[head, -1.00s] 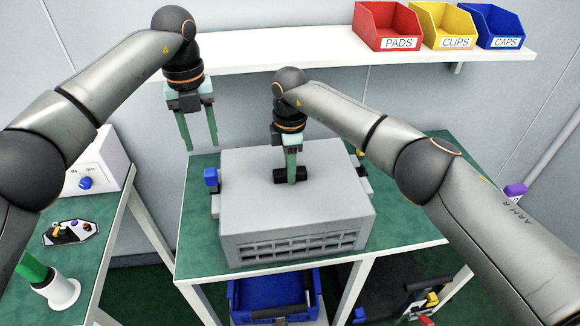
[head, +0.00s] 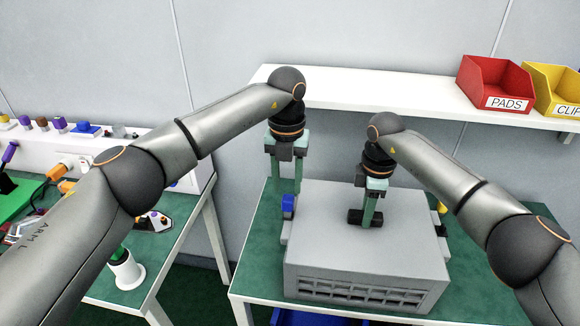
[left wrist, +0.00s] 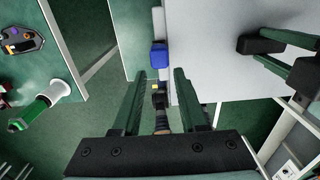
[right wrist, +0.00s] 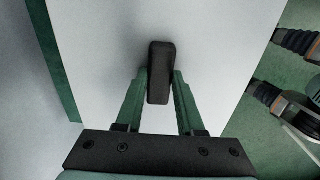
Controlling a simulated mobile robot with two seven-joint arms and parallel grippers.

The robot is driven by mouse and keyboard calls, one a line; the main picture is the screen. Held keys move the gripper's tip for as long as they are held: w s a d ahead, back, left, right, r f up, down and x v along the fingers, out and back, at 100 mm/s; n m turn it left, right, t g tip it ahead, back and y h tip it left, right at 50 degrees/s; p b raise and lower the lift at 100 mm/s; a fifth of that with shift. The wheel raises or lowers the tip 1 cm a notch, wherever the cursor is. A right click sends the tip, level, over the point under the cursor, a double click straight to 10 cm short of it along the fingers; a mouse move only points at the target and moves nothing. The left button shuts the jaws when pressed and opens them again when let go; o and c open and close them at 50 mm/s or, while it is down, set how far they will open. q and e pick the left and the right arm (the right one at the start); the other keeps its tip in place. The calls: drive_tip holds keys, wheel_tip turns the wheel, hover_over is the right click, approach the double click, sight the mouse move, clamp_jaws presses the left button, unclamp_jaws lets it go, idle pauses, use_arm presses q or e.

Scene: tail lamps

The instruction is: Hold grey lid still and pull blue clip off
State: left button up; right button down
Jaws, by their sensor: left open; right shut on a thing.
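The grey lid (head: 340,210) is the top of a grey box with a vented front, standing on the green table. A black handle (head: 354,217) sits on the lid. My right gripper (head: 368,220) is shut on this handle; the right wrist view shows the handle (right wrist: 160,72) between its fingers. The blue clip (head: 288,206) is on the left side of the box, near the top edge, and also shows in the left wrist view (left wrist: 159,55). My left gripper (head: 284,188) is open and empty, fingers pointing down, close to the blue clip and apart from it.
A yellow clip (head: 442,208) shows at the box's right side. A white shelf (head: 400,98) behind carries a red PADS bin (head: 497,85) and a yellow CLIPS bin (head: 558,92). At left, another bench holds a white stand with a green-topped piece (head: 126,272).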

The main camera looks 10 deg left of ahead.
sight(287, 200)
use_arm(q)
wheel_tip(287, 200, down, 7)
drive_tip(key=shift+f, duration=0.1)
drive_tip(key=shift+c, duration=0.3)
clamp_jaws()
idle(0.7)
